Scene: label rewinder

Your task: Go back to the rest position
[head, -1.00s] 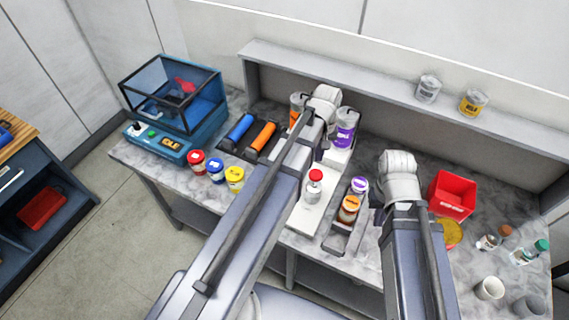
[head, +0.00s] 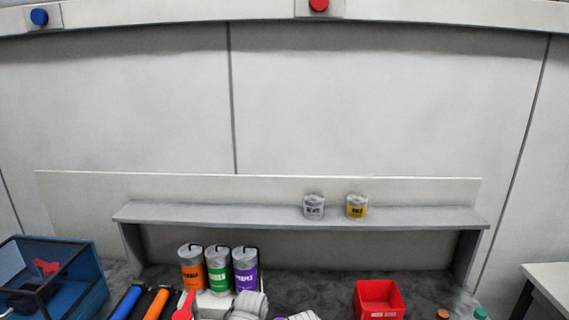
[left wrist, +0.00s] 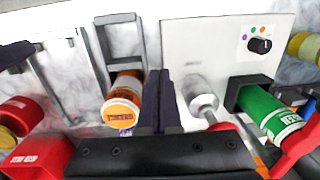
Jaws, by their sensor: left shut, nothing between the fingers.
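My left gripper (left wrist: 160,105) shows in the left wrist view, its two dark fingers together and empty. An orange-labelled can (left wrist: 122,108) is left of the fingers, and a green-labelled roll or can (left wrist: 272,115) is to the right by a black holder. A white panel with a black knob (left wrist: 260,45) and coloured dots lies beyond the fingertips.
Orange (head: 191,270), green (head: 218,272) and purple (head: 245,270) cans stand in a row. The shelf (head: 230,215) above holds a grey can (head: 314,206) and a yellow can (head: 357,206). A red bin (head: 379,298) is at right, and a blue-framed case (head: 85,295) at left.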

